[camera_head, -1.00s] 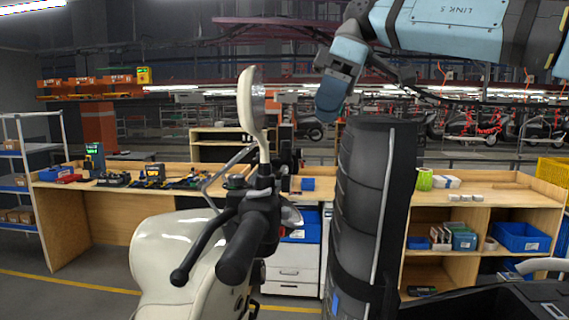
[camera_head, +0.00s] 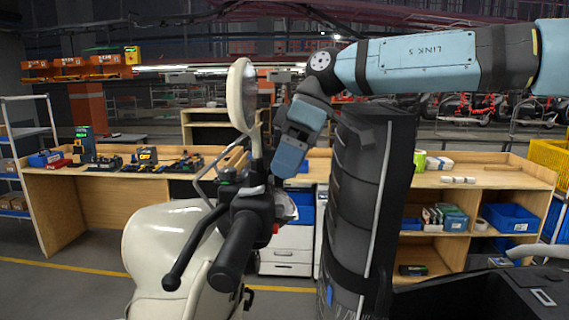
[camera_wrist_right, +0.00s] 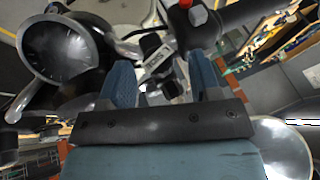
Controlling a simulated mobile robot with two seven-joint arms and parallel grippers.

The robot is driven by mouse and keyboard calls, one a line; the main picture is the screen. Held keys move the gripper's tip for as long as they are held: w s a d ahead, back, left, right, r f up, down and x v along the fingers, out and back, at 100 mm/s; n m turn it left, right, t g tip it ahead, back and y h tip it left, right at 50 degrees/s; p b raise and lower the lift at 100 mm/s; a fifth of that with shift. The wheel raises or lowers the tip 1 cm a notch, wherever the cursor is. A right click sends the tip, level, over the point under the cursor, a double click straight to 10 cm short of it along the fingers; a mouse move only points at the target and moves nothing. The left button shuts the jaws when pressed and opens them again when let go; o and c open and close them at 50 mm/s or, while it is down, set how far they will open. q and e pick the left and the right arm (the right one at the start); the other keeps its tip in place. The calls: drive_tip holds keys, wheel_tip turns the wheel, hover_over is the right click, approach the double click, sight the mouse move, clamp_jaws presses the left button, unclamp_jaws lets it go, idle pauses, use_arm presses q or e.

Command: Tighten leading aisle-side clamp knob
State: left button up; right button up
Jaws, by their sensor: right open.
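A cream scooter (camera_head: 172,245) stands in front of me, with a black handlebar grip (camera_head: 236,250) and a round mirror (camera_head: 240,95). My right gripper (camera_head: 289,160) reaches in from the right and points down beside the mirror stem, just past the handlebar. In the right wrist view, the right gripper (camera_wrist_right: 165,82) has two blue fingers spread apart with nothing clasped. A small dark and silver part (camera_wrist_right: 154,52) shows beyond and between the fingertips; I cannot tell whether it is the clamp knob. No knob is clearly seen in the head view. My left gripper is not in view.
A tall black padded column (camera_head: 355,200) stands right of the handlebar, close under my right arm. A wooden workbench (camera_head: 80,215) with tools is behind on the left, a wooden shelf (camera_head: 480,180) with blue bins on the right.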

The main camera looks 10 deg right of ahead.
drive_tip(key=shift+s+a+f, duration=0.1)
drive_tip(key=shift+a+f, duration=0.2)
drive_tip(key=shift+f, duration=0.35)
drive_tip(key=c, duration=0.9)
drive_tip(key=t+b, duration=0.2)
drive_tip(key=b, duration=0.3)
drive_tip(key=t+h+b, duration=0.1)
drive_tip(key=b, duration=0.4)
drive_tip(key=n+t+b, duration=0.1)
drive_tip(key=t+b, duration=0.1)
drive_tip(key=b, duration=0.4)
drive_tip(key=shift+s+f+t, duration=0.25)
drive_tip(key=shift+s+t, duration=0.05)
drive_tip(key=shift+c, duration=0.2)
drive_tip(key=shift+r+t+b, duration=0.15)
drive_tip(key=shift+t+b, duration=0.15)
drive_tip(key=shift+b, duration=0.25)
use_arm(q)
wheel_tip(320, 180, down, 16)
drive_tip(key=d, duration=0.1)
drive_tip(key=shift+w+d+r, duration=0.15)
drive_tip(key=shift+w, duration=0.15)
use_arm(e)
drive_tip(key=shift+r, duration=0.15)
